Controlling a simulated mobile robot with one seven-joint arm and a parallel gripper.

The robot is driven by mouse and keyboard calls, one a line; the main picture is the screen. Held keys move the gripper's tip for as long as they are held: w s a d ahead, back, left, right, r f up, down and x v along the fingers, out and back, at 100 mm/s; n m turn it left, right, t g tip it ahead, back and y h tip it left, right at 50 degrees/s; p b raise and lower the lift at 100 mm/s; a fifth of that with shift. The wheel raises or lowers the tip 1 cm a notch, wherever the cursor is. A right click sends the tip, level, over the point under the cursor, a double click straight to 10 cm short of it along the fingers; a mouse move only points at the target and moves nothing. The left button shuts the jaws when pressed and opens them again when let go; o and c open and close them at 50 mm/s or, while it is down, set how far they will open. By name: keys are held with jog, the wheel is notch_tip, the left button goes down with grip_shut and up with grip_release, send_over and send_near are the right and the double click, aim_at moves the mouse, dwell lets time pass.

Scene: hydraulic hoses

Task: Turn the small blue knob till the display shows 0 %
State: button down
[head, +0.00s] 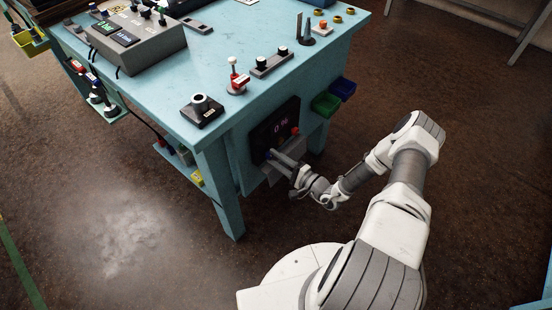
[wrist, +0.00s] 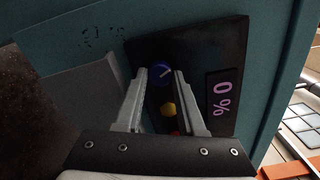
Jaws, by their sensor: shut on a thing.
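The small blue knob (wrist: 161,72) sits on a black panel (wrist: 208,52) and has a pale pointer line on its face. My gripper (wrist: 160,73) has one finger on each side of the knob and is shut on it. The display (wrist: 222,96) on the same panel reads 0 %. There my gripper (head: 273,157) reaches the panel's lower left, and the knob is hard to make out.
A yellow knob (wrist: 168,109) lies between my fingers, with a red one (wrist: 175,132) partly hidden below it. The blue table (head: 225,120) carries a grey control box (head: 135,40), levers and switches. Green (head: 325,104) and dark blue bins hang to the right of the panel.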

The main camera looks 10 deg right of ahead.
jog(key=c, duration=0.5)
grip_release()
jog(key=shift+d, duration=0.1)
jog(key=v, duration=1.7)
jog(key=shift+s, duration=0.15)
